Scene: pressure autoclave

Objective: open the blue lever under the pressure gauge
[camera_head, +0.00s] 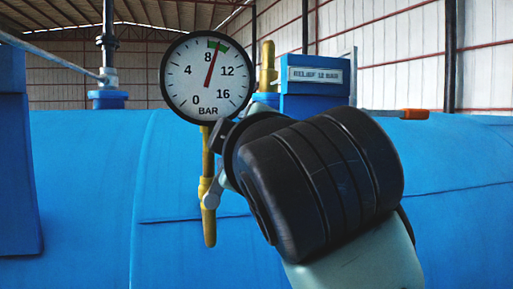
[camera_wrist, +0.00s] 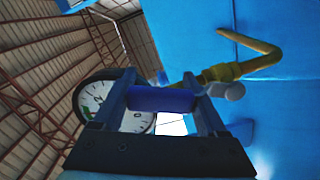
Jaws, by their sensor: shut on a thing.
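The round pressure gauge (camera_head: 208,85) is white with a black rim. Its needle stands just past 8, at the green band. A brass pipe with a valve (camera_head: 209,215) comes down below it, and both gauge (camera_wrist: 98,90) and brass pipe (camera_wrist: 255,55) show in the wrist view. The blue lever (camera_wrist: 160,99) lies crosswise between the two fingers of my gripper (camera_wrist: 158,90), which is shut on it. In the head view my black wrist hides the lever and most of my gripper, just right of the pipe.
The big blue autoclave shell (camera_head: 80,170) fills the background. A blue box labelled "RELIEF 12 BAR" (camera_head: 315,88) and a brass relief valve (camera_head: 267,65) stand right of the gauge. An orange-tipped rod (camera_head: 415,114) lies farther right. A vertical pipe (camera_head: 108,50) stands at left.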

